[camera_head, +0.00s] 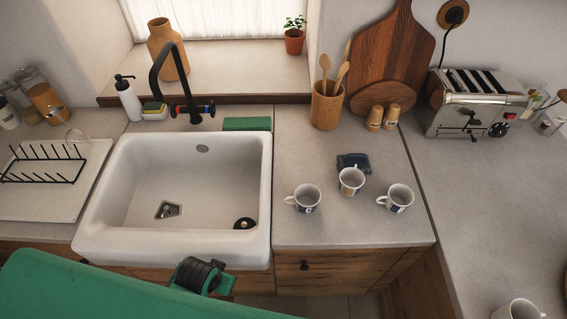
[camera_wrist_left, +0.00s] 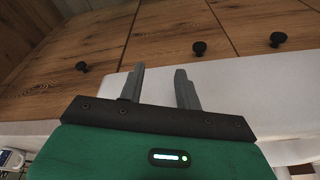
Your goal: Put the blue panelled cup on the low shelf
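Three white cups with coloured panels stand upright on the counter right of the sink. The right cup (camera_head: 397,199) shows a dark blue panel, the left cup (camera_head: 304,199) a small dark panel, and the middle cup (camera_head: 351,181) a tan one. I cannot tell for sure which is the blue panelled cup. My left gripper (camera_wrist_left: 160,87) is open and empty, in front of wooden cabinet fronts in the left wrist view, away from the cups. My right gripper is not in view. I cannot make out the low shelf.
The white sink (camera_head: 256,210) lies left of the cups. A dark blue item (camera_head: 353,160) lies behind the middle cup. A utensil pot (camera_head: 326,106), shakers and a toaster (camera_head: 470,105) stand behind. Another cup (camera_head: 518,311) is cut off at bottom right. The right counter is mostly clear.

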